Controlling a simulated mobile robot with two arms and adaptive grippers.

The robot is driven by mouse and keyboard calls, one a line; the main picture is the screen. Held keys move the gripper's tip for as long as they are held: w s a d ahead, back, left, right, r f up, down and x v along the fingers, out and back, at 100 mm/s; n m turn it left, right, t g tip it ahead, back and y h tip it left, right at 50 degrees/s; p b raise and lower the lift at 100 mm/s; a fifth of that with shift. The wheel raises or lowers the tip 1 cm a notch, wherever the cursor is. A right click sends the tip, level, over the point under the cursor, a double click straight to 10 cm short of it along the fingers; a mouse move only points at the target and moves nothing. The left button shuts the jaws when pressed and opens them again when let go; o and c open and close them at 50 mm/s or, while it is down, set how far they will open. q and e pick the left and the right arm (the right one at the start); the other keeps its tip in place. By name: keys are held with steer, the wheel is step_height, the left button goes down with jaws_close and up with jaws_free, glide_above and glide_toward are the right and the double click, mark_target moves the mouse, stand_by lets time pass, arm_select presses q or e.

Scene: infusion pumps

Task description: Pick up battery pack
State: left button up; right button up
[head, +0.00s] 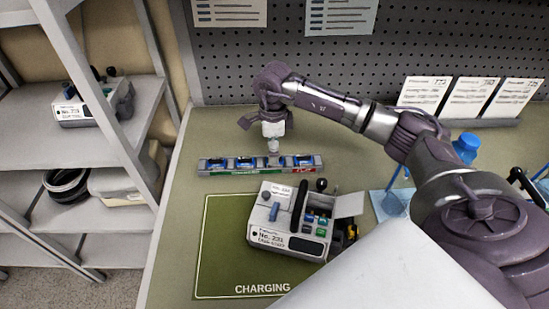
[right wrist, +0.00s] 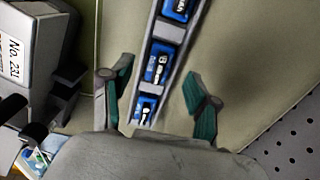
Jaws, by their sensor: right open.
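Several blue battery packs sit in a row in a long grey rack (head: 204,172) behind the green mat. One blue pack (head: 243,162) shows left of the rack's middle. In the right wrist view, blue packs (right wrist: 161,66) with white lettering fill the rack, which runs between my finger pads. My right gripper (head: 271,136) hangs above the rack, pointing down. In the right wrist view its two teal-padded fingers (right wrist: 160,92) are wide apart with nothing gripped. The packs nearest the palm are partly hidden by my gripper's body. My left gripper is not in view.
An infusion pump (head: 264,226) labelled No. 231 stands on the green charging mat (head: 222,273), its side flap open. Another pump (head: 90,108) is on the left shelf. A blue bottle (head: 466,147) stands at right. Pegboard (head: 240,70) closes the back.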

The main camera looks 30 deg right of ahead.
steer(key=shift+f, duration=1.3)
jaws_close()
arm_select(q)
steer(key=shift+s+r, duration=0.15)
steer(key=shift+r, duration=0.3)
arm_select(e)
steer(key=shift+r, duration=0.15)
